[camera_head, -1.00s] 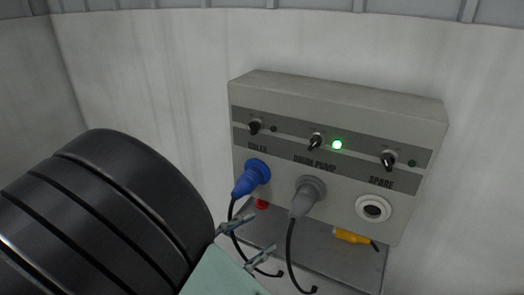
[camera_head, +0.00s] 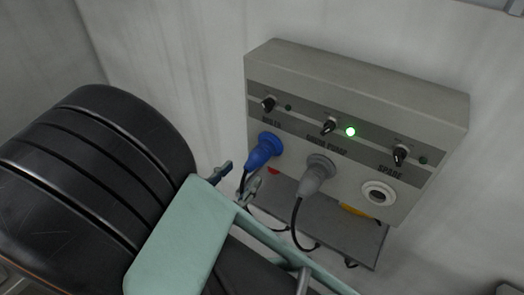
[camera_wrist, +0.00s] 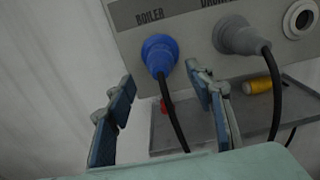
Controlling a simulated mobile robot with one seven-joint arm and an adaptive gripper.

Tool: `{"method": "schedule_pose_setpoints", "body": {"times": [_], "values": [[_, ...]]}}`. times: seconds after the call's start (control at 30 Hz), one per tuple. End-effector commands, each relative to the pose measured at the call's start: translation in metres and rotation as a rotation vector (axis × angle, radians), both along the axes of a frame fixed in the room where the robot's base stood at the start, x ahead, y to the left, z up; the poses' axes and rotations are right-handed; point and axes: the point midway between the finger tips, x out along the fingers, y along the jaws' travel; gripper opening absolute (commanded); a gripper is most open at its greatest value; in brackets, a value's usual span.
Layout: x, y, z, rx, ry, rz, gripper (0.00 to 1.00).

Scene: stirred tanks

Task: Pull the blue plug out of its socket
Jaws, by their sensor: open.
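The blue plug (camera_head: 264,149) sits in the left socket of a grey wall box (camera_head: 350,110), under the label BOILER. Its black cable hangs down. In the wrist view the blue plug (camera_wrist: 159,54) is beyond the fingertips, between the two fingers in the picture. My gripper (camera_wrist: 165,95) is open and empty, just short of the plug and below it. In the head view my gripper (camera_head: 238,178) is close to the plug's lower end, and its fingers partly hide the cable.
A grey plug (camera_head: 317,175) sits in the DRUM PUMP socket, right beside the blue one. The SPARE socket (camera_head: 379,193) is empty. A green lamp (camera_head: 350,131) glows. Below is a grey shelf (camera_head: 345,237) with a yellow object (camera_head: 357,210) and a red object (camera_head: 273,170).

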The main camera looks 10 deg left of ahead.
Motion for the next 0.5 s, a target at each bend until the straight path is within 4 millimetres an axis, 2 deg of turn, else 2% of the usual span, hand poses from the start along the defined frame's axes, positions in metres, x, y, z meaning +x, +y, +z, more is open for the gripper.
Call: {"method": "schedule_pose_setpoints", "body": {"times": [0.17,0.5], "values": [[0.015,-0.007,0.0,0.001,-0.001,-0.003,0.49],[0.06,-0.026,0.001,0.0,0.0,-0.004,0.49]]}}
